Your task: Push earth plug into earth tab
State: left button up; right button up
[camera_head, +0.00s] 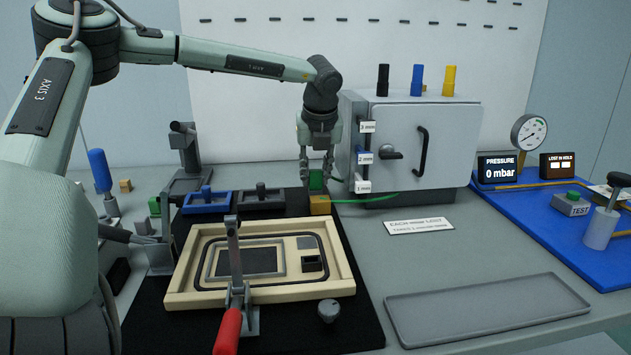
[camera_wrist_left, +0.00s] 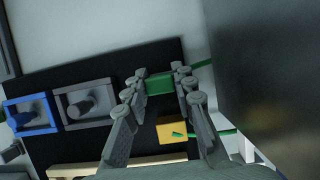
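The earth plug is a small green block (camera_head: 316,180), also in the left wrist view (camera_wrist_left: 160,84). My left gripper (camera_head: 317,172) points down at the back of the black mat. In the wrist view its fingertips (camera_wrist_left: 160,82) close on the plug's two ends. A yellow block (camera_head: 320,205), with a small green mark on top in the wrist view (camera_wrist_left: 172,130), stands close by, below the plug in the head view. I take it to be the earth tab's place; the tab itself is not clear. The plug appears apart from the block. My right gripper is not in view.
A grey cabinet (camera_head: 420,145) stands close right of the gripper. A green wire (camera_head: 375,200) runs along its foot. Blue (camera_head: 207,200) and dark (camera_head: 262,199) holders lie to the left. A framed panel (camera_head: 190,285) with a red-handled clamp (camera_head: 229,332) is in front. An empty grey tray (camera_head: 490,312) lies right.

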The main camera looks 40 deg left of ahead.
aim_at(312, 170)
pick_arm(q)
jog(key=c, duration=0.3)
jog(key=shift+r, duration=0.1)
jog(key=shift+r, duration=0.3)
jog(key=r, duration=0.2)
jog(key=r+b, duration=0.1)
jog(key=shift+s+a+r, duration=0.2)
jog(key=shift+s+r, duration=0.1)
jog(key=shift+r, duration=0.1)
jog(key=s+a+r, duration=0.2)
jog(key=s+r, duration=0.1)
jog(key=s, duration=0.2)
jog(key=s+a+r+b, duration=0.1)
jog(key=s+a+r, duration=0.1)
jog(key=s, duration=0.3)
jog(key=shift+r, duration=0.7)
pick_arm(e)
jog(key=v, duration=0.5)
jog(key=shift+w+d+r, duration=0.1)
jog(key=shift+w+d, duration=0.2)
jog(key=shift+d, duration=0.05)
pick_arm(q)
jog(key=shift+s, duration=0.1)
